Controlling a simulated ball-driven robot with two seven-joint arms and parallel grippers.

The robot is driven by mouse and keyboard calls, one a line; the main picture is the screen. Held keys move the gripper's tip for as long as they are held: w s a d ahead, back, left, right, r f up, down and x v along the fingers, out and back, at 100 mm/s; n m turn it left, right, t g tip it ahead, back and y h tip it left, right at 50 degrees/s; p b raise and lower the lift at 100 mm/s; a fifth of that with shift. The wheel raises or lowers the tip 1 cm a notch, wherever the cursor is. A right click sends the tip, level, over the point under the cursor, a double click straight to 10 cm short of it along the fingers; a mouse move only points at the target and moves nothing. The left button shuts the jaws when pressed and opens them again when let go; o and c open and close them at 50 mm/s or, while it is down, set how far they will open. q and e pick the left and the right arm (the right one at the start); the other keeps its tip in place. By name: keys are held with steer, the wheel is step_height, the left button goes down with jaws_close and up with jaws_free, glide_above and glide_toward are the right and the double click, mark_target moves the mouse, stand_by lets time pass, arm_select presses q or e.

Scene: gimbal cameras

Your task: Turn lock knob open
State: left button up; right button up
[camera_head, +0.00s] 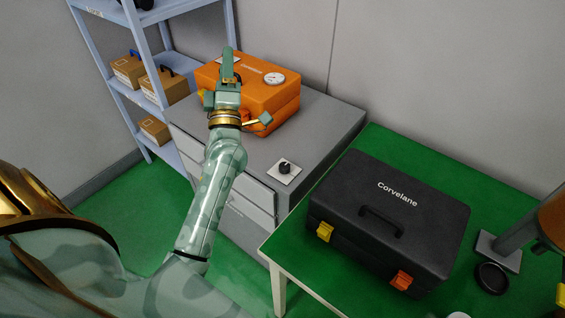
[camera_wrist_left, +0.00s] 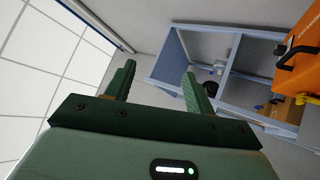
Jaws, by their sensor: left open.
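A black round knob (camera_head: 285,167) stands on a pale square plate on top of the grey cabinet (camera_head: 325,125), near its front right corner. I cannot tell its turn position. My left gripper (camera_head: 228,66) is raised in front of the orange case, up and left of the knob and well apart from it. In the left wrist view the gripper (camera_wrist_left: 158,72) is open, with nothing between its two green fingers. The knob does not show in the wrist view. My right gripper is not in view.
An orange case (camera_head: 283,107) with a round gauge sits at the cabinet's back. A black Corvelane case (camera_head: 385,195) stands on the green table (camera_head: 480,175). A blue-grey shelf (camera_head: 143,60) with brown boxes is at left. The cabinet top around the knob is clear.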

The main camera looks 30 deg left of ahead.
arm_select(q)
steer(key=s+a+f+n+g+y, duration=0.1)
steer(key=s+a+n+g+y, duration=0.4)
steer(key=n+g, duration=0.6)
steer(key=s+a+n+g+y, duration=0.25)
steer(key=a+n+g, duration=0.55)
steer(key=n, duration=0.4)
steer(key=n+t+h, duration=0.2)
steer(key=n+h, duration=1.5)
steer(key=h, duration=0.9)
glide_toward(284, 165)
steer(key=shift+y, duration=0.35)
steer(key=b+x, duration=0.7)
steer(key=b, duration=0.1)
steer(key=shift+d+f, duration=0.25)
steer(key=shift+d, duration=0.15)
steer(key=shift+w+d+f+b, duration=0.2)
steer(key=shift+f+b, duration=0.2)
steer(key=shift+f, duration=0.1)
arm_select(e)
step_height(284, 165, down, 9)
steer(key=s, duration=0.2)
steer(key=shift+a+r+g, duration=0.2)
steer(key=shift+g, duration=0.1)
arm_select(q)
steer(key=c, duration=1)
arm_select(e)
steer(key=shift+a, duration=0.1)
